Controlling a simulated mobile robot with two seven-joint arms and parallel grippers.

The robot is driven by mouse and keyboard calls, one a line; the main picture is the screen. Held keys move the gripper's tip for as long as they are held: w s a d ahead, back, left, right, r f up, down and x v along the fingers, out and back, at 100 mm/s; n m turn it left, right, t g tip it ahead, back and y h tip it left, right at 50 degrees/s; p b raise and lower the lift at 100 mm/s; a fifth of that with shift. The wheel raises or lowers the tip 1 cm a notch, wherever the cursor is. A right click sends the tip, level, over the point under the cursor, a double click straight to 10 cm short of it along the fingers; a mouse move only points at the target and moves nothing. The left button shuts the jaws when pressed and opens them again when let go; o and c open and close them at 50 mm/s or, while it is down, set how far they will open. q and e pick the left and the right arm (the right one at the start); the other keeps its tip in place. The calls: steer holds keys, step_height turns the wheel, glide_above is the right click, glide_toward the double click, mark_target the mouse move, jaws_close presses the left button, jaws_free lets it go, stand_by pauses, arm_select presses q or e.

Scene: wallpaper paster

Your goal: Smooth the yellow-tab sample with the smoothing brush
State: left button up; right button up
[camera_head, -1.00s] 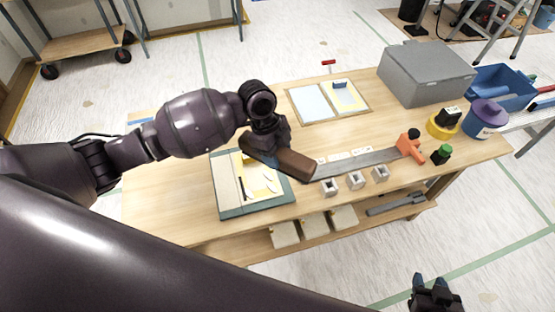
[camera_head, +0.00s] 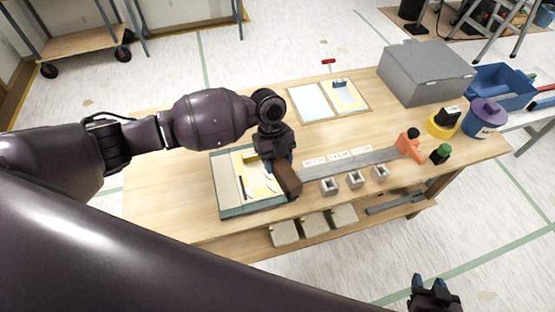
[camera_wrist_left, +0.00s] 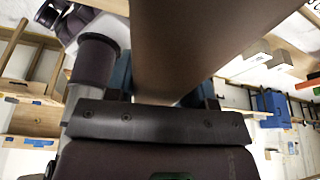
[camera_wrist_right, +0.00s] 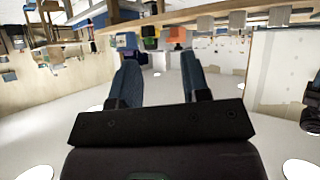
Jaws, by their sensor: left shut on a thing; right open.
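My left gripper (camera_head: 280,163) is shut on the smoothing brush (camera_head: 287,182), a dark brown block. The brush is over the right edge of a teal board (camera_head: 256,211); I cannot tell whether it touches. In the left wrist view the brush (camera_wrist_left: 205,45) fills the space between the blue fingers. On the board lies a pale yellow sample (camera_head: 262,188) with whitish patches and a yellow tab (camera_head: 250,155) at its top. The arm and brush hide part of its right side. My right gripper (camera_head: 433,284) is open and empty, away from the table at the lower right.
A long grey straightedge (camera_head: 350,164) and small grey blocks (camera_head: 355,180) lie just right of the brush. An orange-handled tool (camera_head: 410,146), a grey box (camera_head: 425,75) and a purple-lidded tub (camera_head: 487,118) stand further right. A two-panel board (camera_head: 311,103) lies at the back.

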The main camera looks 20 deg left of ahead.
arm_select(q)
steer(key=shift+f+b, duration=0.45)
steer(key=shift+f, duration=0.25)
step_height(320, 180, down, 4)
steer(key=shift+r+b, duration=0.25)
steer(key=shift+b, duration=0.85)
steer(key=shift+f+b, duration=0.4)
steer(key=shift+f, duration=0.4)
arm_select(e)
steer(key=shift+w+a+f+t, duration=0.1)
steer(key=shift+w+f+t, duration=0.05)
steer(key=shift+w+f, duration=0.35)
steer(key=shift+w+a+f+t, duration=0.15)
steer(key=shift+w+f, duration=0.1)
steer(key=shift+f, duration=0.3)
steer(key=shift+d, duration=0.1)
steer(key=shift+s, duration=0.1)
steer(key=shift+s+d+f, duration=0.15)
steer(key=shift+s+f, duration=0.3)
